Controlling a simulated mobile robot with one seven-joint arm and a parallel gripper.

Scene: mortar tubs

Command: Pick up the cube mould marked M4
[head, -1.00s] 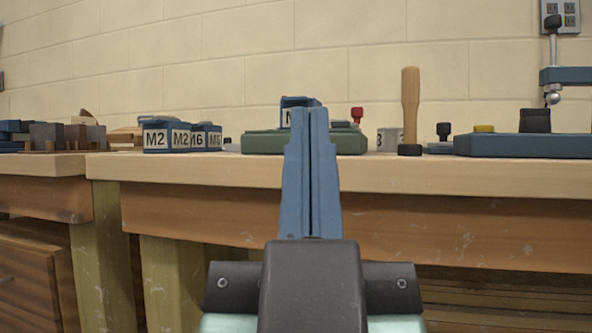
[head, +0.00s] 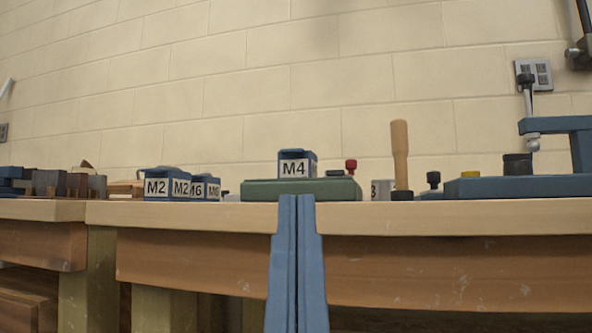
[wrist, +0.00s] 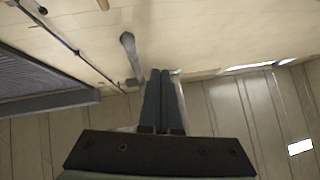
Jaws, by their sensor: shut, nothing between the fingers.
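The cube mould marked M4 (head: 294,167) is a small blue block with a white label. It sits upright on a green base (head: 262,190) on the workbench (head: 400,217). My gripper (head: 297,198) is shut and empty, pointing toward the bench. The wrist view shows the closed fingers (wrist: 164,74) too, but I cannot make out the mould there.
A red knob (head: 351,167), a wooden-handled tamper (head: 400,155) and a blue device (head: 520,187) stand to the right. A bare strip of bench lies in front.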

